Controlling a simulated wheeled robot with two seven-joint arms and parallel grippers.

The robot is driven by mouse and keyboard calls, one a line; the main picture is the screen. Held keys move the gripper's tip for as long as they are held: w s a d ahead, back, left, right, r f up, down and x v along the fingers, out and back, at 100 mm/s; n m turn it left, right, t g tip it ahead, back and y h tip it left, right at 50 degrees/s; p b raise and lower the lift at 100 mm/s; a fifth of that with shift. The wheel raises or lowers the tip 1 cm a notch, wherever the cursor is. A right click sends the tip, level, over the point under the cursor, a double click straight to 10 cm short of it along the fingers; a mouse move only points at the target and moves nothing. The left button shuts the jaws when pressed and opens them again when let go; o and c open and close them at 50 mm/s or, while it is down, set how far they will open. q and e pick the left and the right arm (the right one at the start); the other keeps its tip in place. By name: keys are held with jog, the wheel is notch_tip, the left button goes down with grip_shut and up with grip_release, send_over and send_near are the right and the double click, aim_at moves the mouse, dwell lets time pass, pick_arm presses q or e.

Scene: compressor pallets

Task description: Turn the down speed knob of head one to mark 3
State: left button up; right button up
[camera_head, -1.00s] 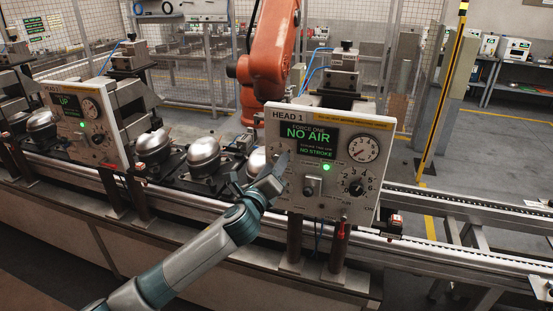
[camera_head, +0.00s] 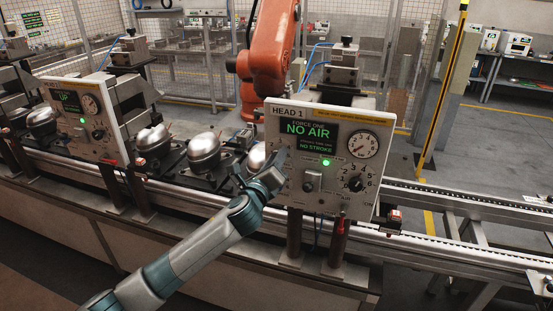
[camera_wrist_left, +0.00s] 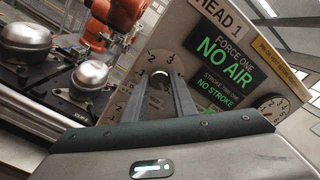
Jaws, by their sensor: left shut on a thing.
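The head one panel (camera_head: 322,208) is a pale plate marked HEAD 1, with a green display reading NO AIR and NO STROKE. My left gripper (camera_head: 279,160) is at the panel's left side in the head view, covering what lies behind it. In the left wrist view, my left gripper's two fingers (camera_wrist_left: 163,92) are shut on a small knob (camera_wrist_left: 160,79) in the middle of a round dial. Marks 1, 2 and 3 show above the fingers. The knob's pointer is too hidden to read. My right gripper is in neither view.
The panel also has a round gauge (camera_head: 363,145), a large black numbered knob (camera_head: 356,184) and a switch (camera_head: 312,181). Silver compressors (camera_head: 204,151) stand on the conveyor to the left. A second panel (camera_head: 85,120) is further left. An orange robot arm (camera_head: 270,65) stands behind.

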pick_arm(q)
jog(key=shift+n, duration=0.4)
jog(key=shift+r+n+b, duration=0.1)
jog(key=shift+n+b, duration=1.05)
jog(key=shift+n, duration=10.35)
jog(key=o, duration=1)
jog(key=shift+o, duration=0.2)
